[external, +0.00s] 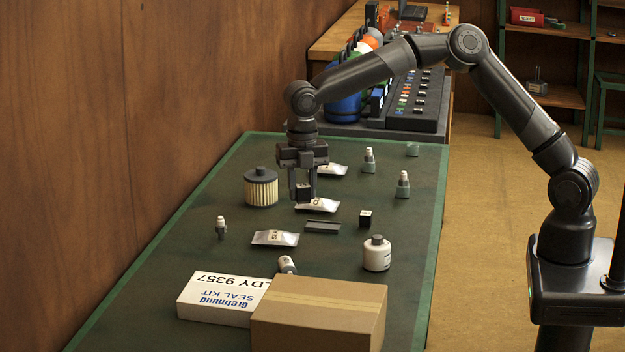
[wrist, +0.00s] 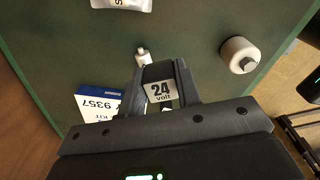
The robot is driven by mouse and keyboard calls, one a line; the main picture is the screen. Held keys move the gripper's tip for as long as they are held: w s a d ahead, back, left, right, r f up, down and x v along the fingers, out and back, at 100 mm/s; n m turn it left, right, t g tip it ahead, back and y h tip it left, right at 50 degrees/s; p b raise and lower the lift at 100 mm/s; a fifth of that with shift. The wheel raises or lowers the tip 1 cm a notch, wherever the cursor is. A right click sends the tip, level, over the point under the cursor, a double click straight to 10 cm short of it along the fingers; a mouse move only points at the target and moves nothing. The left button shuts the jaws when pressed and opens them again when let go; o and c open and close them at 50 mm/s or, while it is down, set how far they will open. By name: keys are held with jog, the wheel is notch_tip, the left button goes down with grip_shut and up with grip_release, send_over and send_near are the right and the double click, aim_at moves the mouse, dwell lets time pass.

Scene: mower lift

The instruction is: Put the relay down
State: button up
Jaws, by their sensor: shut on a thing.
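My gripper (external: 304,190) is shut on a small black relay (external: 303,193). In the wrist view the relay (wrist: 160,90) sits between the two fingers, its white "24 volt" label facing the camera. The relay appears to be held above the dark green mat (external: 190,255), beside or over a silver packet (external: 317,205); the exact gap cannot be told. A second small black block with a white top (external: 365,218), like a relay, stands on the mat to the right.
A filter (external: 261,187) stands left of my gripper. A cardboard box (external: 318,315) and seal kit box (external: 222,298) fill the near end. The mat's left side has free room.

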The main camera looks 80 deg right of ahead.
jog(key=w+a+m, duration=0.3)
jog(key=a+m, duration=0.2)
jog(key=a, duration=0.8)
send_over(256, 289)
notch_tip(256, 289, down, 6)
jog(key=shift+f, duration=2.05)
jog(key=shift+f, duration=0.1)
jog(key=o, duration=1)
jog(key=shift+c, duration=0.2)
